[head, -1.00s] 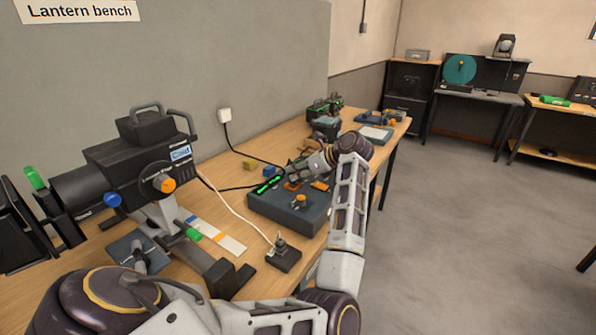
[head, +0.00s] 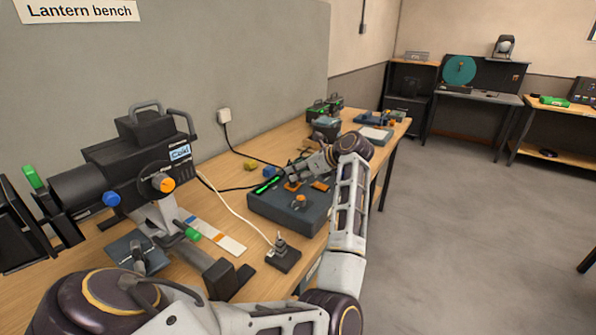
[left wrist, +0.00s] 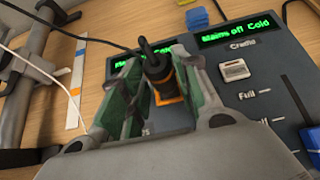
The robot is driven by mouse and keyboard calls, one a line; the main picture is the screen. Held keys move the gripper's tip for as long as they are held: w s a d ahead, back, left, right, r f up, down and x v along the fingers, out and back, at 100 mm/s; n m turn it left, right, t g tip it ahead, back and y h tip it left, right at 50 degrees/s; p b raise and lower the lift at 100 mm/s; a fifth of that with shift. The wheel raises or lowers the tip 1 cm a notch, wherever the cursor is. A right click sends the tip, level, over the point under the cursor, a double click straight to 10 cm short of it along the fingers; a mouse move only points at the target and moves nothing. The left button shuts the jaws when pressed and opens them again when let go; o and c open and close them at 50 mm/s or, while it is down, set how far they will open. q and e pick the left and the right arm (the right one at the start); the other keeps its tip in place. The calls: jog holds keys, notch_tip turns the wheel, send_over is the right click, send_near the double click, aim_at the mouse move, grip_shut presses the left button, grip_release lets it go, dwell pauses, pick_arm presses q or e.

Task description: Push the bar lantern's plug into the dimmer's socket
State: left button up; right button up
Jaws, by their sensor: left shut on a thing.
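My left gripper (head: 296,172) reaches over the far part of the dimmer (head: 262,207) on the bench. In the left wrist view my left gripper (left wrist: 158,88) is shut on the bar lantern's plug (left wrist: 156,66), a dark plug with a black cable coming off its top. The plug stands roughly upright over an orange-edged socket (left wrist: 172,100) on the dimmer's top. Fingers and plug cover most of this socket; I cannot tell how deep the plug sits. A green display (left wrist: 240,34) there reads "Mains off Cold". My right gripper is not in view.
A big black lantern (head: 125,165) stands at the left. Its white cable leads to a small black block (head: 284,259) in front of the dimmer. A wall outlet (head: 224,115) feeds a black cable. Blue and yellow blocks (head: 250,164) lie behind the dimmer.

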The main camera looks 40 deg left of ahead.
pick_arm(q)
jog(key=shift+f+b, duration=0.8)
jog(key=shift+b, duration=0.2)
dwell(1.3)
jog(key=shift+d+f+b, duration=0.2)
jog(key=shift+f+b, duration=0.25)
dwell(1.4)
jog(key=o, duration=1.1)
jog(key=shift+a, duration=0.1)
jog(key=shift+r, duration=0.2)
